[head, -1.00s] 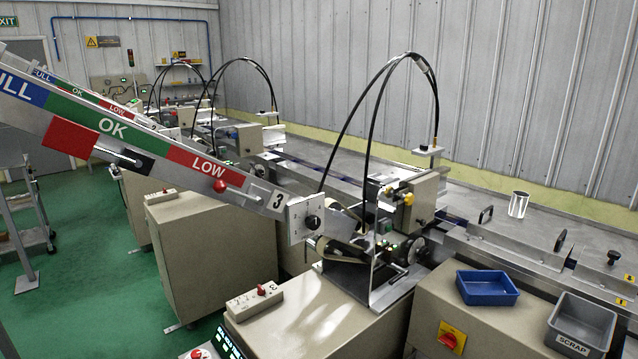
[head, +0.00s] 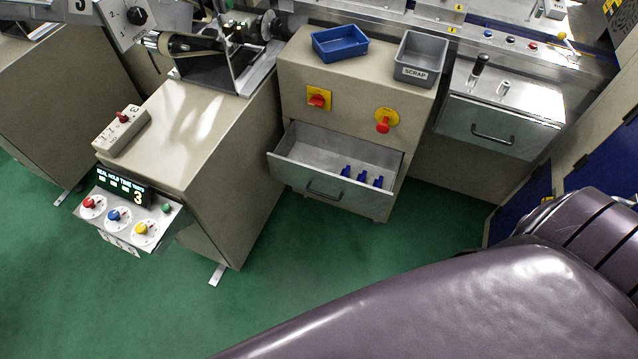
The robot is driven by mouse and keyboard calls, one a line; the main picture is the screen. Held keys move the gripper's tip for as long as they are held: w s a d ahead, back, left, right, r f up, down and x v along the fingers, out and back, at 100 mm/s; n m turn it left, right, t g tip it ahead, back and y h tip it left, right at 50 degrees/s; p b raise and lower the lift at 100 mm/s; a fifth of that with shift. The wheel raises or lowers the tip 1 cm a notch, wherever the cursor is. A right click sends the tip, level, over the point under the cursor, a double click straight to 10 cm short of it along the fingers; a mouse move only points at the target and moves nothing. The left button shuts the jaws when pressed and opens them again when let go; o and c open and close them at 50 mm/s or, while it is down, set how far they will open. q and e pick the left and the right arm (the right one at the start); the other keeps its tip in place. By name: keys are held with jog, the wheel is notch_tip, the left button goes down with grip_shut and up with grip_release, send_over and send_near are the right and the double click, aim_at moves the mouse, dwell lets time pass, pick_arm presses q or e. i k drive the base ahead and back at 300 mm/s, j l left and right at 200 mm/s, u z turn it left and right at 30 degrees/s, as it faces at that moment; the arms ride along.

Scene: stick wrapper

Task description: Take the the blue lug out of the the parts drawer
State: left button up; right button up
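The parts drawer (head: 292,155) is pulled open at the front of a beige cabinet, below two red switches. Several small blue lugs (head: 362,177) stand in a row on the drawer floor, toward its right end. The drawer's front carries a dark handle (head: 325,190). Which lug the task names cannot be told. Neither gripper is in view. A large purple-brown arm link of mine fills the lower right of the head view, apart from the drawer.
A blue tray (head: 340,43) and a grey SCRAP bin (head: 419,60) sit on the cabinet top. A closed drawer (head: 492,137) is to the right. A control box with knobs (head: 120,215) juts out at left. The green floor (head: 330,250) before the drawer is clear.

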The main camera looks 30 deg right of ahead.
aim_at(345, 173)
jog(key=z, duration=1.1)
jog(key=i+j+u, duration=0.2)
jog(key=i, duration=0.2)
jog(key=l, duration=0.1)
